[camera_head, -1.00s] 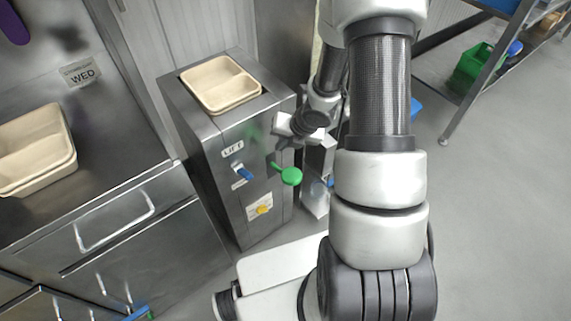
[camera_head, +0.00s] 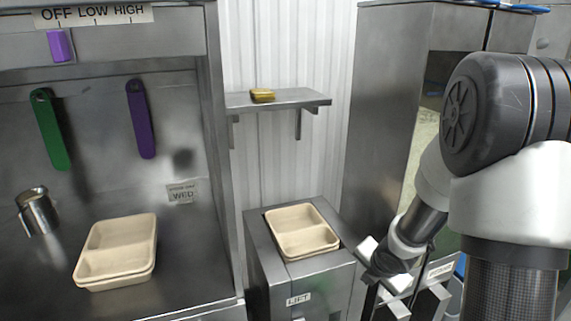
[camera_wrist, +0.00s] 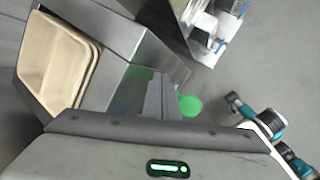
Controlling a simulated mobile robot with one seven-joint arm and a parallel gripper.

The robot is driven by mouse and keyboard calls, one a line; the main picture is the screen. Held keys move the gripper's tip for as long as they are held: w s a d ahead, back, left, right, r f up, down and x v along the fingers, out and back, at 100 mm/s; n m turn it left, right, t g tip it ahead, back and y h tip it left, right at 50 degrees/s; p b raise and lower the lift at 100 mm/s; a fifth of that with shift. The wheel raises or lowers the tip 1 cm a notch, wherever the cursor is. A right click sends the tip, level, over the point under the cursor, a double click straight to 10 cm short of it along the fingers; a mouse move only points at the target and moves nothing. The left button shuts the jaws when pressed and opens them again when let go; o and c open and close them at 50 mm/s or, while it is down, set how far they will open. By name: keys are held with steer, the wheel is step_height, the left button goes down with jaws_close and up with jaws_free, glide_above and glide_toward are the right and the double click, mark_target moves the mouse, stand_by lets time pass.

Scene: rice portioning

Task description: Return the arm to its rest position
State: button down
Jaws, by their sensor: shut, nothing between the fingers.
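My arm fills the right side of the head view, its elbow raised and its forearm reaching down and left. My gripper (camera_head: 384,270) is beside the right edge of the lift cabinet, small and partly hidden by the wrist. It is shut and holds nothing. In the wrist view a grey casing with a green light crosses the bottom. A beige two-compartment tray (camera_head: 302,230) sits on top of the lift cabinet (camera_head: 262,262), left of my gripper and apart from it. The tray also shows in the wrist view (camera_wrist: 52,50).
Another divided tray (camera_head: 117,247) and a metal cup (camera_head: 37,211) stand on the left counter. A wall shelf (camera_head: 283,101) holds a yellow item. A tall steel cabinet (camera_head: 385,110) stands behind my arm. In the wrist view a green knob (camera_wrist: 190,105) sticks out from the lift cabinet.

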steer(key=s+r+m+h, duration=0.1)
steer(key=s+r+m, duration=0.3)
steer(key=r+m, duration=0.4)
steer(key=s+r+m+h, duration=0.2)
steer(key=s+r+m, duration=0.35)
steer(key=r, duration=0.45)
steer(key=s+a+r+m+y+p, duration=0.1)
steer(key=s+a+r+m+y, duration=0.1)
steer(key=s+a+r+m, duration=0.35)
steer(key=s+a+r+m+y, duration=0.1)
steer(key=s+a+r+m, duration=0.15)
steer(key=s+m, duration=0.5)
step_height(320, 180, up, 13)
steer(key=p, duration=1.4)
steer(key=shift+s+a+r+n, duration=0.2)
steer(key=shift+s+a+n, duration=0.1)
steer(key=shift+n, duration=0.15)
